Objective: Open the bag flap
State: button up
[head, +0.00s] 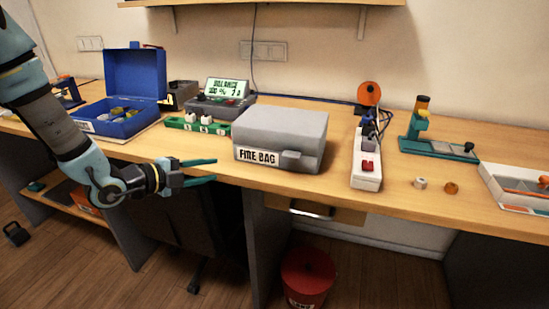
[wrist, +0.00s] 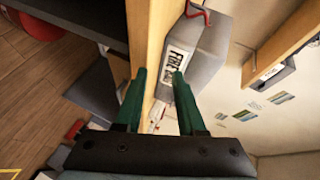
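The fire bag (head: 280,135) is a grey box with a white label reading "FIRE BAG", near the front edge of the table. Its flap, the lid on top, looks closed, with a small grey tab (head: 292,159) at the lower front right. My gripper (head: 216,170) is in front of the table edge, left of the bag and apart from it. Its two green fingers are spread with nothing between them. In the wrist view the bag (wrist: 205,45) shows sideways beyond the open fingers (wrist: 161,80), its label facing them.
A white power strip (head: 366,165) stands right of the bag. A green tray (head: 197,125) and a balance charger (head: 222,98) are behind it to the left. An open blue case (head: 135,75) is further left. A red bin (head: 308,277) stands on the floor below.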

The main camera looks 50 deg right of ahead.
aim_at(288, 157)
jog(key=s+d+r+m+g+p, duration=0.1)
jog(key=s+d+m+g, duration=0.1)
jog(key=s+d, duration=0.1)
jog(key=s+d+r+m+g+h+p, duration=0.1)
jog(key=s+d+m, duration=0.1)
jog(key=s+d, duration=0.2)
jog(key=s+d+m+g+p, duration=0.2)
jog(key=s+d, duration=0.2)
jog(key=s, duration=0.3)
jog(key=shift+s+d+r+g+h, duration=0.1)
jog(key=shift+r+g+h, duration=0.2)
jog(key=shift+r+h, duration=0.1)
jog(key=shift+s+d+f, duration=0.15)
jog(key=shift+s+d, duration=0.1)
jog(key=shift+d, duration=0.4)
grip_shut()
